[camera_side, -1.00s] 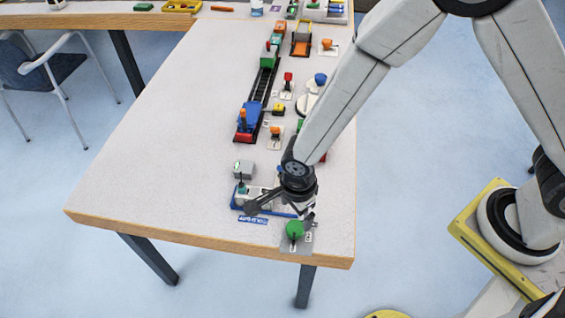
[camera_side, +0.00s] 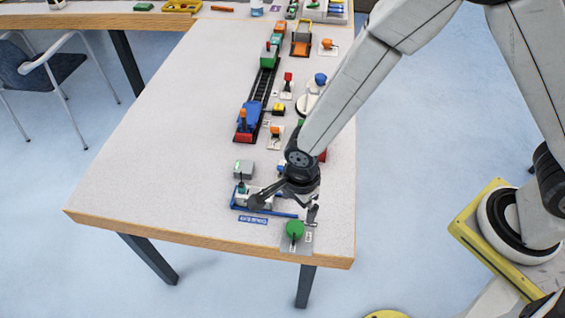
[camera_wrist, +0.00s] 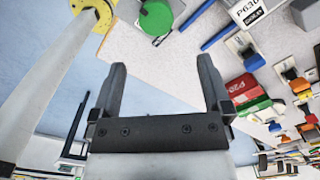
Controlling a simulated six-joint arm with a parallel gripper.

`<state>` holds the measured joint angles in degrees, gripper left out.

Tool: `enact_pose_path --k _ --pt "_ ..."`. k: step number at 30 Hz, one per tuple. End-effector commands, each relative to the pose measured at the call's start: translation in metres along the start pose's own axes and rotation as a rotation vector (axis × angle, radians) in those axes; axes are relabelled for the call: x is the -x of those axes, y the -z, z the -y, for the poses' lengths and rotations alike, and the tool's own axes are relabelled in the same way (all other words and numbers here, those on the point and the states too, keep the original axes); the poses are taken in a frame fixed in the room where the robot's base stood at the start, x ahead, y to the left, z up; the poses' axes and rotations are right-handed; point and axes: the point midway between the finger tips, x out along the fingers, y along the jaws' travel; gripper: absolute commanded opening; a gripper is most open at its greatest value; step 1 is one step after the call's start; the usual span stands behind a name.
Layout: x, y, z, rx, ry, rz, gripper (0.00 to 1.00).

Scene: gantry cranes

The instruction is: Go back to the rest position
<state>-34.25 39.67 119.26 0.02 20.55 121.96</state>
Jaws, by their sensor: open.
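My gripper (camera_side: 284,210) is over the near end of the table, above a blue-edged model base (camera_side: 238,206) and beside a green round knob (camera_side: 295,229) on a grey plate. In the wrist view my gripper (camera_wrist: 162,65) has its two dark fingers wide apart with nothing between them. The green knob (camera_wrist: 156,18) shows there beyond the fingers, near the top edge. My wrist hides part of the blue-edged model in the side view.
A blue toy engine (camera_side: 248,124) stands on a dark track (camera_side: 262,86) farther up the table. Small knobs on white plates, including a blue one (camera_side: 320,79), stand right of it. A grey block (camera_side: 243,169) stands near the gripper. The table's left side is clear.

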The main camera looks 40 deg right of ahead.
Motion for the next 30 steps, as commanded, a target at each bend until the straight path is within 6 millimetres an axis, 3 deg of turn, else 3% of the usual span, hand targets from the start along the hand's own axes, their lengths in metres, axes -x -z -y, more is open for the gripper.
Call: enact_pose_path --k 14,30 --pt "0.050 0.063 0.013 0.407 0.063 0.010 0.99" --pt "0.100 0.141 0.001 0.949 0.141 -0.047 0.99"
